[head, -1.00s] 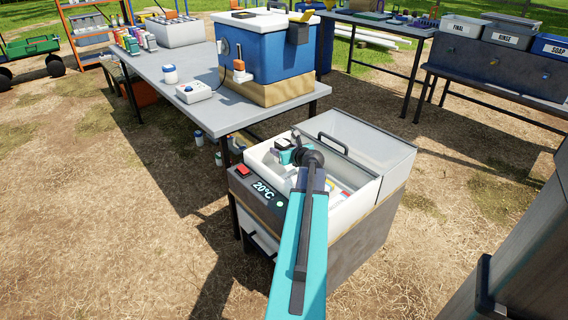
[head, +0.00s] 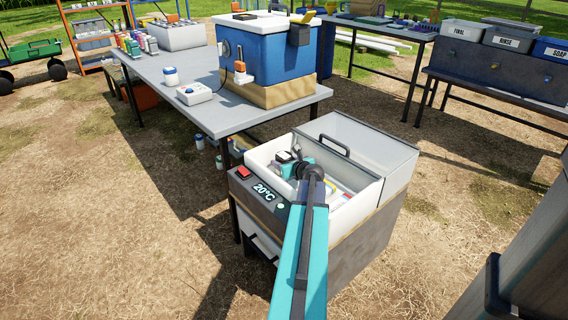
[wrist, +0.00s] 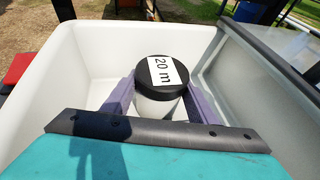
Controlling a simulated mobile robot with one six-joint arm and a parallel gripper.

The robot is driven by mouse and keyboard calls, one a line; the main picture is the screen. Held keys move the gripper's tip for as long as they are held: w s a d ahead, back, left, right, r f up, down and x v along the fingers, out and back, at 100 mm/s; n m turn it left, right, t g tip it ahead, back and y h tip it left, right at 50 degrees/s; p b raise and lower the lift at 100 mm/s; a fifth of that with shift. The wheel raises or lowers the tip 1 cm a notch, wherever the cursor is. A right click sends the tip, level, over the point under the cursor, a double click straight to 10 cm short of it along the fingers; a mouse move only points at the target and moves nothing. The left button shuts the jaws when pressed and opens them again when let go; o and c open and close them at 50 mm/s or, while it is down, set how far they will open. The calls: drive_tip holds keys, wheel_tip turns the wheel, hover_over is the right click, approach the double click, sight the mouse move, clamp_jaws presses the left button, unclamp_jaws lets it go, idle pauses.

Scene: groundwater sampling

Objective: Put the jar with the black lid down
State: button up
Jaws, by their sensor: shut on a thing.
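The jar with the black lid (wrist: 161,78) stands upright between the two purple fingers of my gripper (wrist: 158,98) in the wrist view. Its lid carries a white label reading "20 m". My gripper is shut on the jar inside the white-lined cooler box (wrist: 92,58), near the floor of it. I cannot tell whether the jar's base touches the floor. In the head view my gripper (head: 292,166) reaches into the same open box (head: 262,158), and my arm hides much of the jar.
The box's lid (head: 368,146) is open on the right side. Other pale items with coloured bands (head: 338,192) lie in the box near my wrist. A grey table (head: 215,112) with a blue cooler (head: 268,52) stands behind, and a bench with bins (head: 508,42) is at the right.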

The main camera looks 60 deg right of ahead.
drive_tip(key=o, duration=1.3)
drive_tip(key=shift+r, duration=0.1)
drive_tip(key=shift+v, duration=0.8)
drive_tip(key=shift+p+v, duration=1.15)
drive_tip(key=shift+v, duration=4.1)
